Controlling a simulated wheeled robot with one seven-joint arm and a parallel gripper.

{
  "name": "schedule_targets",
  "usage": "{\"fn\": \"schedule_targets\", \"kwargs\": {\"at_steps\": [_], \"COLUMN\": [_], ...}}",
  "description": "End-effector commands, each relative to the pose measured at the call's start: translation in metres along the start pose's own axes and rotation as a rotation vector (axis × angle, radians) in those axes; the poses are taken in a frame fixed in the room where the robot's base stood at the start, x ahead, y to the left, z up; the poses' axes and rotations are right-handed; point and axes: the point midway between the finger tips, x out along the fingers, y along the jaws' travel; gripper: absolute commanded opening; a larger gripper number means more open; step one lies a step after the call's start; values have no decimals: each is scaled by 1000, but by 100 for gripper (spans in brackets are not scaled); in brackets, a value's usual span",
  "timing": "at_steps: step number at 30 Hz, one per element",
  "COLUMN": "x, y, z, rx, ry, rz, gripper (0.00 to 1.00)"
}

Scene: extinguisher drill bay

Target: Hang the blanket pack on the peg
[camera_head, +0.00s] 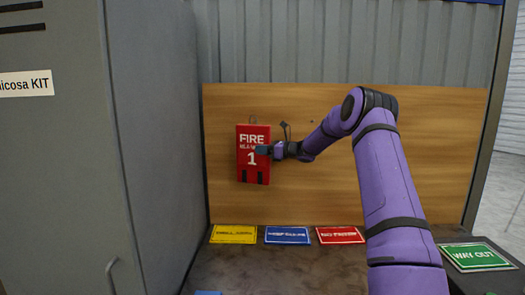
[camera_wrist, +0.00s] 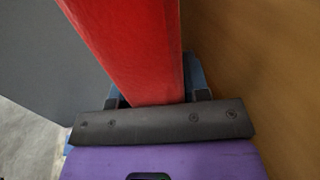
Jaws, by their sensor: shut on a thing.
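The blanket pack (camera_head: 251,140) is a red flat pack lettered "FIRE" and "1", with two dark tabs at its bottom and a thin loop at its top. It hangs upright in front of the wooden board (camera_head: 330,200). My gripper (camera_head: 266,151) is shut on its right side at mid height. In the wrist view the red pack (camera_wrist: 135,50) runs between the two blue-grey fingers, close to the board (camera_wrist: 245,60). The peg cannot be clearly made out, and I cannot tell whether the loop is on it.
A grey cabinet (camera_head: 60,150) stands close on the left. A yellow sign (camera_head: 233,239), a blue sign (camera_head: 287,241) and a red sign (camera_head: 340,241) lie along the bench below the board. A green "WAY OUT" sign (camera_head: 475,262) lies at the right.

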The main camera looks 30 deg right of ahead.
Motion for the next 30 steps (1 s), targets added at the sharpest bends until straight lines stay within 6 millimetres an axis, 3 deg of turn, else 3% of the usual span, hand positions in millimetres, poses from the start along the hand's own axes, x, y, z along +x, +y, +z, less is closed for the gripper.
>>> {"fn": "schedule_targets", "kwargs": {"at_steps": [15, 30], "x": [5, 4], "y": [-21, -25], "z": [-7, -11], "rx": [0, -1], "ry": [-1, 2], "rz": [-4, -9], "gripper": [0, 0]}}
